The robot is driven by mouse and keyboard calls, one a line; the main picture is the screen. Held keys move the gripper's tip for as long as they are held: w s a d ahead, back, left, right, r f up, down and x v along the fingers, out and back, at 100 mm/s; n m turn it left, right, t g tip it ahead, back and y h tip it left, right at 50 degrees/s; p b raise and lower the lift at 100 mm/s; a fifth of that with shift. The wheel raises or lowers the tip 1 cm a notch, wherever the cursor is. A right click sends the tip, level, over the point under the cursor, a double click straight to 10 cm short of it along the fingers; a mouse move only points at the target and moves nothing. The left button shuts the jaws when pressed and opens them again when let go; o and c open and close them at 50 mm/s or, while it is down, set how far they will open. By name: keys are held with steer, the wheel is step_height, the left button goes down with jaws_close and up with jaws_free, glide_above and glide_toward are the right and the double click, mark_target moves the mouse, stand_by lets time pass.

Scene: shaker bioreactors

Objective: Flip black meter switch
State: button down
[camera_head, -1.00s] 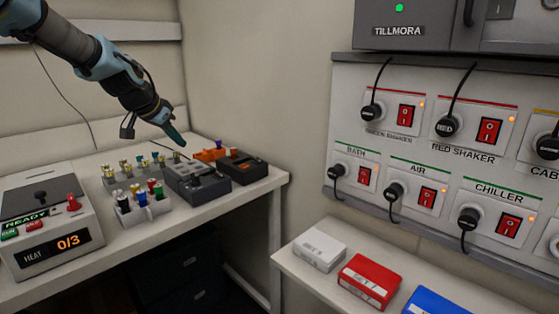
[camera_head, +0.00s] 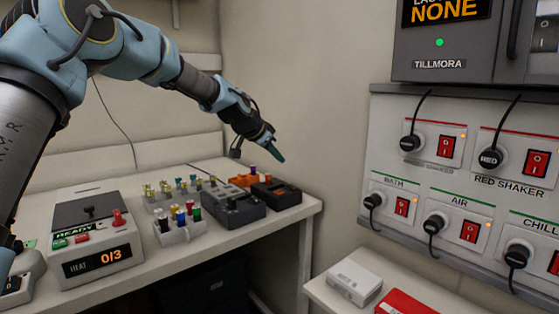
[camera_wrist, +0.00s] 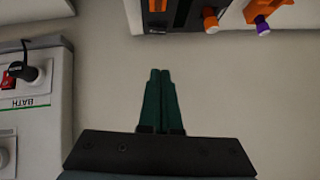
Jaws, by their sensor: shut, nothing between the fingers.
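A black meter (camera_head: 276,194) sits at the right end of the bench, near the wall. Its top carries small controls with an orange-red mark, too small to read as a switch position. Its near edge shows at the top of the wrist view (camera_wrist: 190,22), with an orange knob there. My gripper (camera_head: 281,158) has green fingers and is shut and empty. It hangs in the air above the black meter, apart from it. In the wrist view the closed fingertips (camera_wrist: 160,72) lie below the meter's edge in the picture.
A dark grey meter (camera_head: 232,210) stands left of the black one, an orange meter (camera_head: 243,180) behind. Vial racks (camera_head: 180,228) and a heater box (camera_head: 97,240) stand farther left. The switch panel (camera_head: 385,150) is on the right wall. A white box (camera_head: 354,281) lies on the lower shelf.

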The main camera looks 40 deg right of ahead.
steer(key=p, duration=0.3)
glide_above(292, 187)
steer(key=a, duration=0.2)
steer(key=f, duration=0.4)
steer(key=shift+s+a+f, duration=0.15)
steer(key=shift+s+f, duration=0.05)
steer(key=shift+f, duration=0.1)
steer(key=f, duration=0.1)
steer(key=f+p, duration=0.1)
steer(key=f, duration=0.2)
steer(key=shift+w+d, duration=0.25)
steer(key=shift+w, duration=0.15)
steer(key=shift+f, duration=0.35)
steer(key=shift+w, duration=0.1)
